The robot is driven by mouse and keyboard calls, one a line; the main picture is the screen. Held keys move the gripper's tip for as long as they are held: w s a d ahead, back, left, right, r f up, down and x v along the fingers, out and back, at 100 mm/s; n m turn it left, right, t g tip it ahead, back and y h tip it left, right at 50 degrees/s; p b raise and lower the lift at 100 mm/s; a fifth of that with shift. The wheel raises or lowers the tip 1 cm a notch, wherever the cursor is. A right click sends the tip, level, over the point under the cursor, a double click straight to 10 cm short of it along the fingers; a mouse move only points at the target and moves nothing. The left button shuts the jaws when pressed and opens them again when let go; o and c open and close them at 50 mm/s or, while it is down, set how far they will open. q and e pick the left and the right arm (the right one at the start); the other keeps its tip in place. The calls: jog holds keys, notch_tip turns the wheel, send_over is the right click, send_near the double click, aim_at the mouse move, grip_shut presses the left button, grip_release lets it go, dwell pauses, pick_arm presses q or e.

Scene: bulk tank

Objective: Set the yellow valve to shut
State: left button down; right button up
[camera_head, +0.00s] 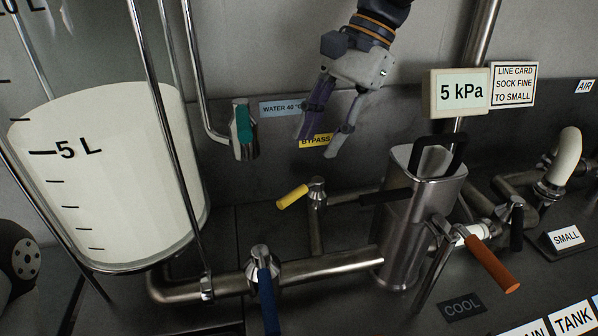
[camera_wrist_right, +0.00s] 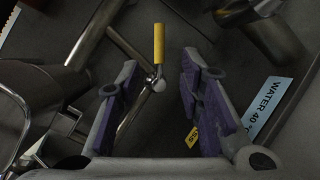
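The yellow valve has a yellow lever (camera_head: 292,197) on a steel body (camera_head: 317,188). In the head view the lever points left and slightly down, away from the pipe that runs right towards the steel housing. In the right wrist view the yellow lever (camera_wrist_right: 158,44) points up, beyond the fingertips. My right gripper (camera_head: 318,142) is open and empty, above and behind the valve in the head view, with its fingers pointing down. The purple-padded fingers of my right gripper (camera_wrist_right: 158,70) stand wide apart and touch nothing. My left gripper is not in view.
A steel housing (camera_head: 412,230) with a black handle stands right of the valve. A blue lever (camera_head: 267,300), an orange lever (camera_head: 490,262) and a teal lever (camera_head: 243,124) are around it. A clear tank (camera_head: 110,180) stands left. A yellow BYPASS label (camera_head: 316,141) is behind my right gripper.

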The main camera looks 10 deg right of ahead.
aim_at(293, 193)
jog(key=x, duration=0.9)
jog(key=shift+s+a+f, duration=0.15)
jog(key=shift+f, duration=0.2)
jog(key=shift+c, duration=0.3)
grip_shut()
